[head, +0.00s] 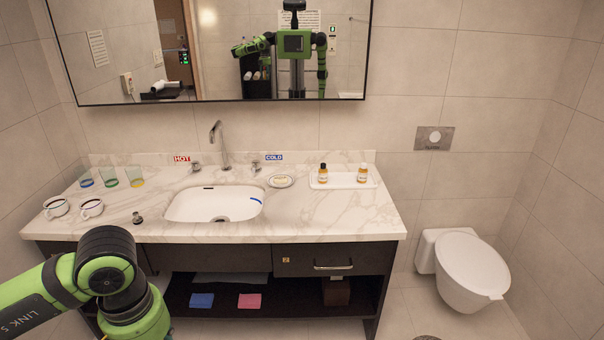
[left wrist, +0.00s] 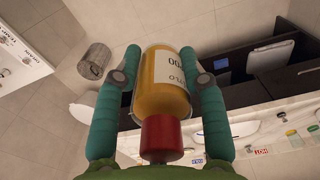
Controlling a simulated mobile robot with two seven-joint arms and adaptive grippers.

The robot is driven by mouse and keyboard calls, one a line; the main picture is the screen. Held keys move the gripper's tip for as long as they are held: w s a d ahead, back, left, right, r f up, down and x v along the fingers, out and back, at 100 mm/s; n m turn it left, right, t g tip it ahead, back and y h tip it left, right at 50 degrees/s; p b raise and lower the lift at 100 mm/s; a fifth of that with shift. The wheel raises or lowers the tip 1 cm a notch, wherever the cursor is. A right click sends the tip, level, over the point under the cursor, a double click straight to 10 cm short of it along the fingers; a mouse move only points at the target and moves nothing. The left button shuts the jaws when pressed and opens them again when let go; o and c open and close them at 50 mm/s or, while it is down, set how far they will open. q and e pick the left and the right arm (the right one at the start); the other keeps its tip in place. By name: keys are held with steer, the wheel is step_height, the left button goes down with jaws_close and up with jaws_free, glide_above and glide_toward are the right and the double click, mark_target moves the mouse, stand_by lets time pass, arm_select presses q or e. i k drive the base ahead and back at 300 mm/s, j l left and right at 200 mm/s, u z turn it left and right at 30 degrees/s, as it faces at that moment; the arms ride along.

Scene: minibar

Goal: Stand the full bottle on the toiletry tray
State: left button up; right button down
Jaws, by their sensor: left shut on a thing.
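My left gripper (left wrist: 160,52) is shut on an amber bottle (left wrist: 163,97) with a white label and a red cap (left wrist: 161,138), seen in the left wrist view. The teal fingers lie along both sides of the bottle. In the head view my left arm is at the lower left, and its gripper and the held bottle are not visible. The white toiletry tray (head: 343,182) lies on the right part of the counter. Two amber bottles stand on it, one with a dark cap (head: 323,174) on the left and one (head: 362,174) on the right, with bare tray between them.
The marble counter (head: 300,218) holds a sink (head: 214,204), a soap dish (head: 281,181), two cups (head: 91,208), several glasses (head: 109,177) and a small dark stopper (head: 137,218). A toilet (head: 470,270) stands right. The counter in front of the tray is clear.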

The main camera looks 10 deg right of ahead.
mark_target(342, 182)
steer(key=i+z, duration=0.2)
steer(key=i, duration=0.25)
steer(key=i+j+z, duration=0.25)
steer(key=i, duration=0.25)
steer(key=i+z, duration=0.2)
steer(key=i, duration=0.25)
steer(key=i+j+z, duration=0.2)
steer(key=i+z, duration=0.2)
steer(key=i+j+z, duration=0.25)
steer(key=z, duration=0.15)
steer(key=i+j+z, duration=0.35)
